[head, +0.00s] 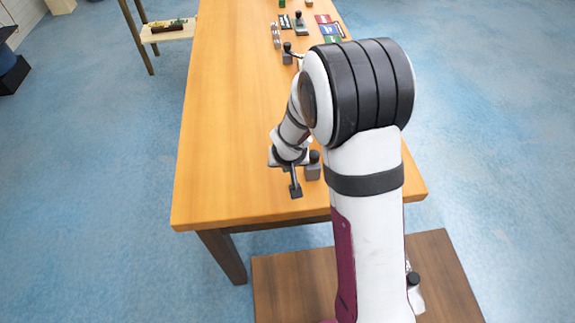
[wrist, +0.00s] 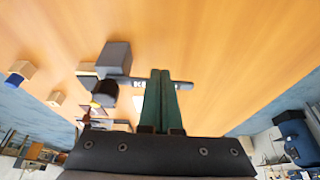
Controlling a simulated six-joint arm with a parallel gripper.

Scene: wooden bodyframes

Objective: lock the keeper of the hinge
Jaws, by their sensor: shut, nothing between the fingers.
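My gripper (wrist: 158,75) shows in the wrist view as two dark green fingers pressed together, with nothing between them. A thin dark bar with pale letters (wrist: 182,84), which may be the keeper of the hinge, runs crosswise behind the fingers. Part of its lettering is hidden. A grey block (wrist: 117,55) sits at the bar's left, beside a black knob (wrist: 104,93). In the head view, a grey block with a black knob (head: 313,172) stands near the table's front edge, just right of my wrist. I cannot tell whether the fingers touch the bar.
The wooden table (head: 235,130) is clear on its left side. Another grey block with a black knob (head: 287,54) stands farther back. Coloured flat items (head: 330,30) lie at the far end. A side stand (head: 165,32) is off to the left.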

